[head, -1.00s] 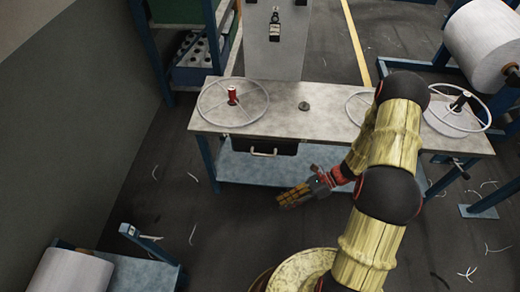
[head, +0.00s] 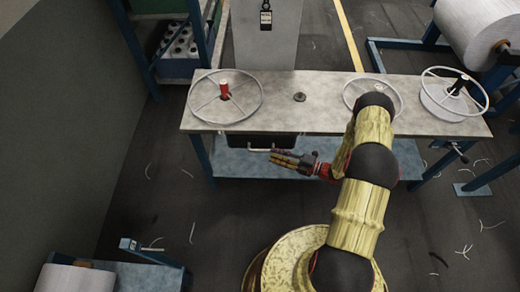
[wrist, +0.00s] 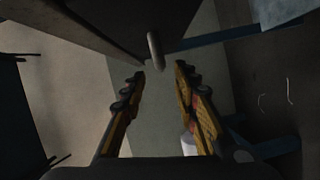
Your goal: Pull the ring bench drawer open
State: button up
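The ring bench (head: 330,127) stands across the middle of the head view. Its dark drawer (head: 240,141) hangs under the left part of the top, with a pale bar handle (head: 258,150) on its front; the drawer looks shut. My gripper (head: 280,158) is beside the handle's right end, partly overlapping it in the head view. In the wrist view my gripper (wrist: 158,82) has its fingers apart with nothing between them. The handle (wrist: 155,50) shows just beyond the fingertips, roughly centred between them, in front of the dark drawer (wrist: 100,28). Contact is not visible.
On the bench top are a ring with a red spool (head: 224,92), a small dark disc (head: 299,97) and more rings at right (head: 372,92). A blue lower shelf (head: 232,165) lies below the drawer. The floor before the bench is mostly clear, with scattered strips.

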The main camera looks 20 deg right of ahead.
aim_at(261, 150)
jog(key=shift+b+x, duration=0.95)
jog(key=shift+x, duration=2.95)
jog(key=c, duration=0.3)
jog(key=c, duration=0.4)
grip_shut()
